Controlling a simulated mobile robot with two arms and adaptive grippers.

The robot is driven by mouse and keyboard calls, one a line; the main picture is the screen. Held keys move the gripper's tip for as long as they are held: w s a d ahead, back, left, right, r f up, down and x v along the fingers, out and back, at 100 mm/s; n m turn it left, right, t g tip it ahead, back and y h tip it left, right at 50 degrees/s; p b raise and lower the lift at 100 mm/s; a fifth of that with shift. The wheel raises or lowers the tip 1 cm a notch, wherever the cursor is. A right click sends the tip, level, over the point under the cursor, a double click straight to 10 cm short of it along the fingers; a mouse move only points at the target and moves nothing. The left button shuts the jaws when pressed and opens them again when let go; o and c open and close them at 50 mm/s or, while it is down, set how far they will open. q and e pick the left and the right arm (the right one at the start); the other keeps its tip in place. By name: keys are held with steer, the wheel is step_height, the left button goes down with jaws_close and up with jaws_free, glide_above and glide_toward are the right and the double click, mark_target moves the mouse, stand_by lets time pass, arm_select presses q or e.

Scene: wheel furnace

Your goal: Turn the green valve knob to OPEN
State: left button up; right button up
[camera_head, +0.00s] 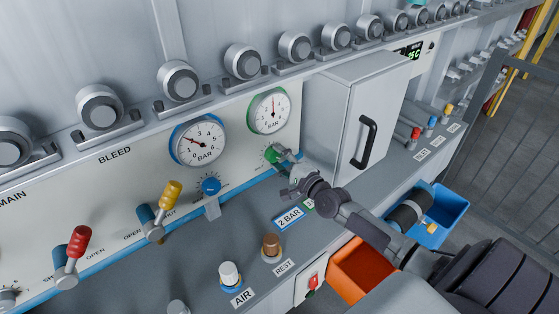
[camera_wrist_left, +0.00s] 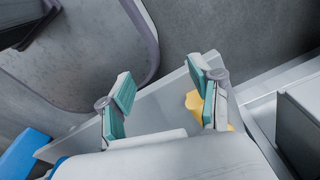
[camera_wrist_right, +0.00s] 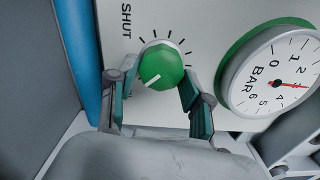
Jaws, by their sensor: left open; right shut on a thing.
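The round green valve knob (camera_wrist_right: 162,64) is on the white panel, with a white pointer line and dial ticks around it. In the right wrist view the line points down and slightly left. The label SHUT (camera_wrist_right: 126,38) is to its left; no OPEN label is readable at this dial. My right gripper (camera_wrist_right: 153,88) is shut on the knob, one finger on each side. In the head view the knob (camera_head: 271,155) is partly hidden by this gripper (camera_head: 283,163). My left gripper (camera_wrist_left: 161,86) is open and empty; it is not in the head view.
A green-rimmed gauge (camera_head: 269,111) is just above the knob, and a blue-rimmed gauge (camera_head: 198,140) is to the left. A grey cabinet (camera_head: 340,115) stands close on the right. A blue knob (camera_head: 211,186) and yellow lever (camera_head: 169,194) are to the left. Blue (camera_head: 455,205) and orange bins are at lower right.

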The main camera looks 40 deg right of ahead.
steer(key=shift+f, duration=0.1)
stand_by(0.4)
steer(key=o, duration=1.1)
steer(key=shift+o, duration=0.2)
steer(key=shift+s, duration=0.15)
steer(key=s+d, duration=0.1)
steer(key=s, duration=1)
steer(key=shift+s, duration=0.35)
